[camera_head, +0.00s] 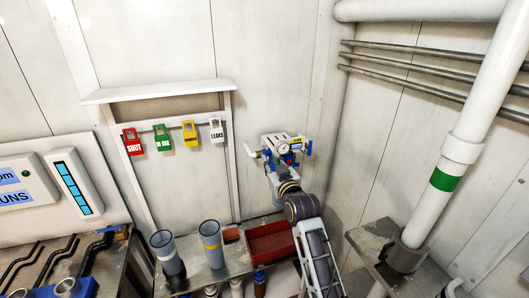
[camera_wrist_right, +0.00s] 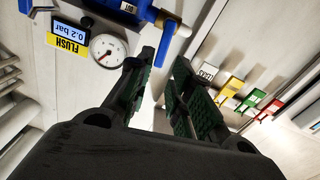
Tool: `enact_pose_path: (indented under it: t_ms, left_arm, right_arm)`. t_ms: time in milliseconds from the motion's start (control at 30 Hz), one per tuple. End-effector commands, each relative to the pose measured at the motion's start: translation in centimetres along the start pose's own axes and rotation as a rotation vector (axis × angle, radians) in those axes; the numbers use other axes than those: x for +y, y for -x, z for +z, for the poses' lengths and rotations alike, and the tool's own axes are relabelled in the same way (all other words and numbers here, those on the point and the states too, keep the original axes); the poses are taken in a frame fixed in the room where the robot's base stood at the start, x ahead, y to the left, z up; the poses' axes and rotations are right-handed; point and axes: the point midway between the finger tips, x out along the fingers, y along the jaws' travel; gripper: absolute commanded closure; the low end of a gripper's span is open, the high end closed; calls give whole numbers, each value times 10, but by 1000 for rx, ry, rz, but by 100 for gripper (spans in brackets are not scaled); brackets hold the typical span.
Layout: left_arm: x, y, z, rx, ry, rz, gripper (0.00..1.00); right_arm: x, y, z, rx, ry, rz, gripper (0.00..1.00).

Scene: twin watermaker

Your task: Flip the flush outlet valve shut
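The flush unit (camera_head: 284,148) is on the back wall, with a round white gauge, white pipe ends and blue parts. In the right wrist view the gauge (camera_wrist_right: 108,51) sits beside a yellow FLUSH label (camera_wrist_right: 68,45) and a display reading 0.2 bar. A blue valve part (camera_wrist_right: 146,11) with an OUT label lies at the top of that view, just beyond my fingertips. My right gripper (camera_wrist_right: 172,62) is open, its green-padded fingers apart with nothing between them. In the head view my right arm hides the unit's lower part. Contact with the valve cannot be told. My left gripper is out of view.
Red, green, yellow and white tags (camera_head: 162,138) hang left of the unit. Below are a red tray (camera_head: 272,240) and two grey cups (camera_head: 211,242). A white pipe with a green band (camera_head: 445,181) stands at right.

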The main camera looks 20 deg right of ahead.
Motion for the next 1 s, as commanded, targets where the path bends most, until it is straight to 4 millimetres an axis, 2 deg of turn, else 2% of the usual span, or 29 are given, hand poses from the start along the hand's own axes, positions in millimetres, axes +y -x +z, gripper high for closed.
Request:
enact_pose_path:
  t_ms: [600,1000]
  left_arm:
    - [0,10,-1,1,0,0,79]
    - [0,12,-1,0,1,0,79]
  right_arm:
    - [0,-58,-1,1,-1,0,79]
    - [0,-74,0,1,-1,0,79]
